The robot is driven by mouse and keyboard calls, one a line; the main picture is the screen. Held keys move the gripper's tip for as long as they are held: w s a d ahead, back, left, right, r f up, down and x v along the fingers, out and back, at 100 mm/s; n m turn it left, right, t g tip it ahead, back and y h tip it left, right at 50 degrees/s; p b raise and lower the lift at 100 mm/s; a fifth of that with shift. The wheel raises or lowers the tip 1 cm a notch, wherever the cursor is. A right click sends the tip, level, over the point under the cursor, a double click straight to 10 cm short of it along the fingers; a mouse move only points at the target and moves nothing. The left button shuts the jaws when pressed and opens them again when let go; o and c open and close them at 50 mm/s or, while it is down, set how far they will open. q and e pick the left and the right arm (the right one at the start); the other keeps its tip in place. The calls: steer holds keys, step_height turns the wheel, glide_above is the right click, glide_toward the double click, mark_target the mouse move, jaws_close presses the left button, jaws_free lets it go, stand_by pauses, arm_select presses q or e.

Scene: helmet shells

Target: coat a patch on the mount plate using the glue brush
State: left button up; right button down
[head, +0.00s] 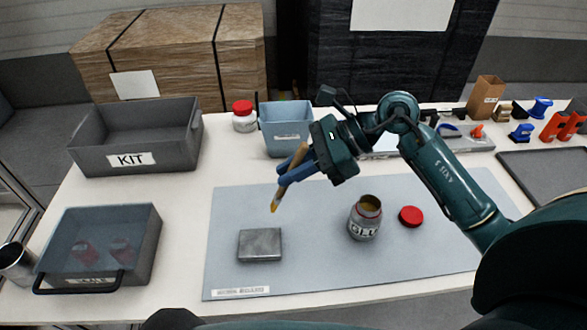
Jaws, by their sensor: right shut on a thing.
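The mount plate (260,245) is a flat grey metal block lying on the left part of the blue-grey mat (330,275). My right gripper (295,167) is shut on the glue brush (289,178), which has a wooden handle and hangs tilted with its yellowish tip down. The brush tip is above and a little right of the plate, apart from it. The open glue jar (364,219) stands upright on the mat, right of the plate, with yellow glue inside. Its red lid (410,216) lies beside it. My left gripper is not in view.
A grey KIT bin (137,160) and a blue bin (287,143) stand at the back, with a red-capped white jar (243,116) between them. A clear-walled grey bin (98,282) is at front left. A dark tray (548,177) and coloured parts are at right.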

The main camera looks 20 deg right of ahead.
mark_target(284, 193)
steer(key=shift+w+a, duration=0.1)
steer(key=shift+a, duration=0.15)
steer(key=shift+f, duration=0.1)
steer(key=shift+f+b, duration=0.45)
steer(key=shift+f, duration=0.2)
step_height(284, 193, down, 3)
steer(key=shift+r+b, duration=0.15)
steer(key=shift+b, duration=0.55)
steer(key=shift+f, duration=0.4)
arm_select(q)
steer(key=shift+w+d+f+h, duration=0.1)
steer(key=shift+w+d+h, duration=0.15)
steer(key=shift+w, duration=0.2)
